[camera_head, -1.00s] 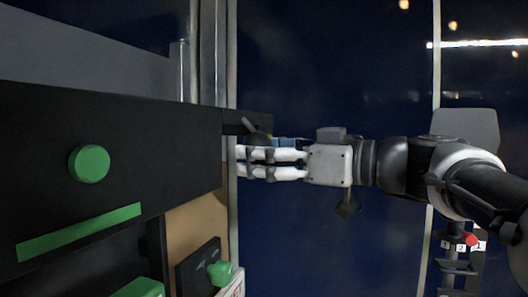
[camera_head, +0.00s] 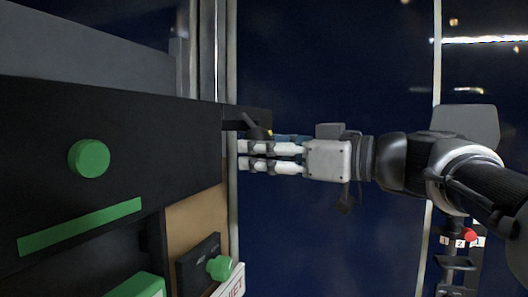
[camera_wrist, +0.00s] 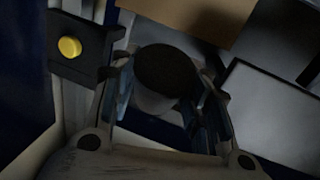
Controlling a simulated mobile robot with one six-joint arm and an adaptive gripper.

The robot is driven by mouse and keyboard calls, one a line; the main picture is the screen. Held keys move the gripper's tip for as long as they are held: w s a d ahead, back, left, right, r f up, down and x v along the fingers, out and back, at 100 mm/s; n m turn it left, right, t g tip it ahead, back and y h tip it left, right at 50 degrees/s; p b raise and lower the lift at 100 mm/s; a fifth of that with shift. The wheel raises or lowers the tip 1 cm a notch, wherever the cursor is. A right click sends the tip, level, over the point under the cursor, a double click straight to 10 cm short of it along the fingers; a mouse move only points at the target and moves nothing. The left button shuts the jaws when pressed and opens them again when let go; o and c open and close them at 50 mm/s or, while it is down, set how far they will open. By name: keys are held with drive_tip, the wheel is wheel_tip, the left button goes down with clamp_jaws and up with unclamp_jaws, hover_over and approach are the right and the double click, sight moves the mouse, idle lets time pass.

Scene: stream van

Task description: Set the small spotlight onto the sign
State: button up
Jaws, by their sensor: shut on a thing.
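My gripper (camera_head: 242,154) is shut near the right end of the large black panel in the head view. In the wrist view, a small dark round-topped thing with a paler body, apparently the spotlight (camera_wrist: 166,72), sits between my fingers. In the head view, a dark piece of it (camera_head: 255,129) shows just above the fingertips; the rest is hidden by them. A white lettered sign (camera_head: 232,284) is partly in view at the bottom of the head view, below and apart from my gripper. I cannot tell whether the spotlight touches anything besides my fingers.
The black panel (camera_head: 120,125) carries a green knob (camera_head: 89,158) and a green strip (camera_head: 80,226). A small black box (camera_head: 197,262) with a green knob (camera_head: 220,267) is below. A dark plate with a yellow knob (camera_wrist: 70,47) lies left of my fingers in the wrist view.

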drive_tip(key=shift+f+b, duration=0.2)
drive_tip(key=shift+b, duration=0.55)
drive_tip(key=b, duration=0.2)
drive_tip(key=y+b, duration=0.1)
drive_tip(key=b, duration=0.1)
drive_tip(key=shift+a+f+t, duration=0.15)
drive_tip(key=shift+f+t, duration=0.15)
drive_tip(key=shift+f, duration=0.05)
drive_tip(key=b, duration=0.3)
drive_tip(key=y+b, duration=0.1)
drive_tip(key=b, duration=0.2)
drive_tip(key=shift+w+a+f+m+t, duration=0.1)
drive_tip(key=shift+a+f+m+t, duration=0.1)
drive_tip(key=shift+m+t, duration=0.15)
drive_tip(key=t+y+b, duration=0.1)
drive_tip(key=b, duration=0.4)
drive_tip(key=m+t+y+b, duration=0.1)
drive_tip(key=y+b, duration=0.1)
drive_tip(key=b, duration=0.4)
drive_tip(key=shift+w+a, duration=0.15)
drive_tip(key=shift+a, duration=0.2)
drive_tip(key=t+b, duration=0.1)
drive_tip(key=b, duration=0.3)
drive_tip(key=shift+a+r+m+t+y, duration=0.2)
drive_tip(key=shift+r+m+t+y, duration=0.1)
drive_tip(key=shift+m+t+y, duration=0.1)
drive_tip(key=shift+w+r+b, duration=0.1)
drive_tip(key=shift+b, duration=0.45)
drive_tip(key=shift+r, duration=0.1)
drive_tip(key=o, duration=1.1)
